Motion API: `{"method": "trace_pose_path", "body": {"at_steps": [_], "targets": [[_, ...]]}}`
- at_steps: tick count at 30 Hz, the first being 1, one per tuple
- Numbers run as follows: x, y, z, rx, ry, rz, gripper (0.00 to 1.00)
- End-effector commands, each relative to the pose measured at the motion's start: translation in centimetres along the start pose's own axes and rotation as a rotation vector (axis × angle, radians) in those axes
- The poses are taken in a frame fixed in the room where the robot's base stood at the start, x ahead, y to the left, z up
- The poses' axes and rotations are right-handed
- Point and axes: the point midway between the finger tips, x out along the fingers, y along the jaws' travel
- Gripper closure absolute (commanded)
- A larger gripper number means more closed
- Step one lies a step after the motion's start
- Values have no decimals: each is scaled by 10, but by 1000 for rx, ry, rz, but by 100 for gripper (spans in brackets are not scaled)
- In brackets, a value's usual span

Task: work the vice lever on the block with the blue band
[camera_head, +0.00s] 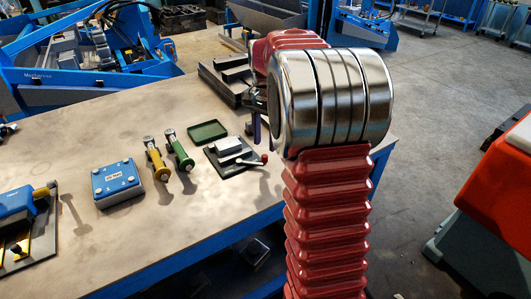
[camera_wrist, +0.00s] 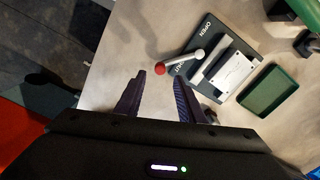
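The vice (camera_wrist: 222,62) has a dark base plate and pale metal jaws with a light block between them. It also shows on the bench in the head view (camera_head: 232,152). No blue band can be made out on the block. The lever is a pale rod ending in a red knob (camera_wrist: 160,69), which sticks out past the plate's left edge in the wrist view, near the second printed word; the other word reads OPEN. My gripper (camera_wrist: 159,84) is open and empty, with the knob ahead of the gap between its fingertips, apparently apart. In the head view my arm partly hides the gripper.
A green tray (camera_wrist: 272,91) lies beside the vice. The bench (camera_head: 100,245) also holds a yellow-handled tool (camera_head: 157,160), a green-handled tool (camera_head: 180,150), a blue box (camera_head: 117,182) and dark metal fixtures (camera_head: 230,82) behind. Bare bench shows between these, and its edge is near the vice.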

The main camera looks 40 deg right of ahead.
Motion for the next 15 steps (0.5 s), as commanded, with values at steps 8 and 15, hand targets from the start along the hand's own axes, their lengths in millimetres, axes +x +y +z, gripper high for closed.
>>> {"method": "trace_pose_path", "body": {"at_steps": [8, 15], "targets": [[41, 0, 0, 0, -2, 1, 65], [56, 0, 0, -1, 0, 0, 65]]}}
